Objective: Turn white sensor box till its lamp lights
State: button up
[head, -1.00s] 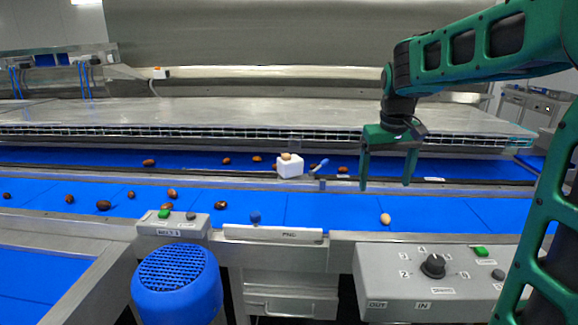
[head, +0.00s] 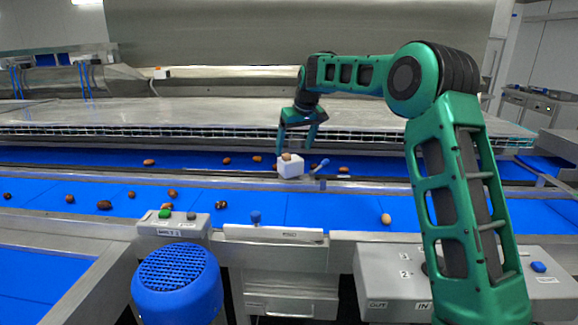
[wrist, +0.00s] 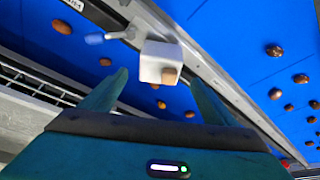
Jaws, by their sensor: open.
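The white sensor box (head: 291,170) sits at the rail between the two blue belts, with a small tan piece on its upper part. It also shows in the wrist view (wrist: 155,52), just beyond and between the fingertips. I cannot make out a lit lamp on it. My gripper (head: 294,149) is open above the box, fingers pointing down. In the wrist view, the fingers of my gripper (wrist: 158,77) are spread with nothing between them. I cannot tell whether a fingertip touches the box.
A blue-tipped lever (head: 320,165) stands close to the box's right. Several brown dates lie on the far belt and the near belt (head: 335,210). A grey control box (head: 385,285) stands front right, partly behind my arm. A blue domed unit (head: 177,285) stands front left.

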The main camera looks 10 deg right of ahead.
aim_at(291, 159)
jog(key=x, duration=0.8)
jog(key=shift+w+f, duration=0.1)
jog(key=shift+f, duration=0.15)
